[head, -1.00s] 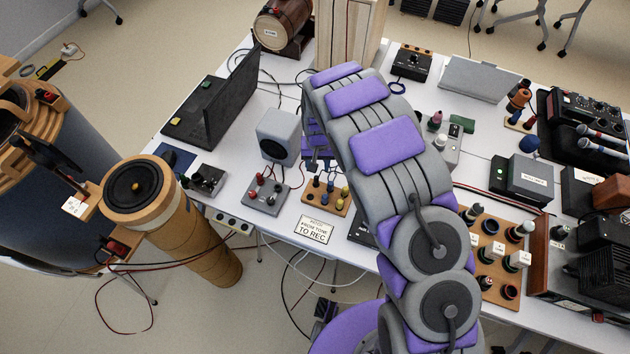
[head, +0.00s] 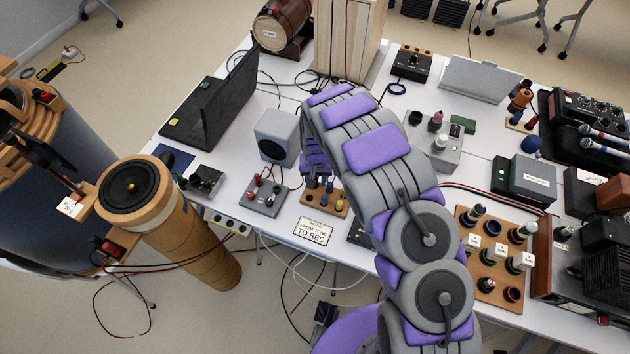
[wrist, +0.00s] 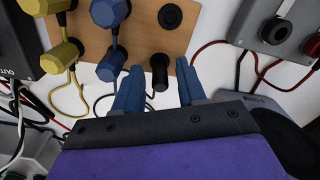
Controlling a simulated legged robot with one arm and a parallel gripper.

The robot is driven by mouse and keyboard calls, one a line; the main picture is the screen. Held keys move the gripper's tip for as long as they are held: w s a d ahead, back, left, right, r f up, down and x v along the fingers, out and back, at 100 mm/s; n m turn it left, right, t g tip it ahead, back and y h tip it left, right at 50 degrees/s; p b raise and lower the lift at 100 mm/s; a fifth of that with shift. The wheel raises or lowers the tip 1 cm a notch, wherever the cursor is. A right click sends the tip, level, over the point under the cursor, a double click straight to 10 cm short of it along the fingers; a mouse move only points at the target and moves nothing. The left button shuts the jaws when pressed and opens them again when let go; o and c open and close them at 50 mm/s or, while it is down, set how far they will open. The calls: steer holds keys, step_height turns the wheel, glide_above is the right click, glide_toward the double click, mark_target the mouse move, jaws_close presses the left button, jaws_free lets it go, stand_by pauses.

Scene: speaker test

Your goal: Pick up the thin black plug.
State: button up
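In the wrist view a thin black plug (wrist: 159,72) stands on a wooden board (wrist: 143,34), near its lower edge. My gripper (wrist: 159,70) is open, its two blue fingers one on each side of the plug with gaps on both sides. Nothing is held. In the head view my gripper (head: 317,166) hangs at the back edge of the wooden board (head: 311,200). The thin plug cannot be made out there behind the arm and other plugs.
A grey box (wrist: 283,28) with cables is at right. A sign (head: 313,230) stands in front of the board.

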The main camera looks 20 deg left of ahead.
mark_target(315, 179)
jaws_close()
stand_by(0.4)
steer(key=shift+a+r, duration=0.1)
steer(key=shift+r, duration=0.4)
steer(key=r, duration=0.1)
steer(key=r+p, duration=0.1)
steer(key=shift+s+r, duration=0.3)
steer(key=shift+r, duration=0.1)
steer(key=s+d+r+p, duration=0.1)
steer(key=s+d+p, duration=0.1)
steer(key=s, duration=1.3)
steer(key=shift+d, duration=0.5)
steer(key=shift+r, duration=0.1)
steer(key=shift+r+p, duration=0.8)
steer(key=shift+r, duration=1.1)
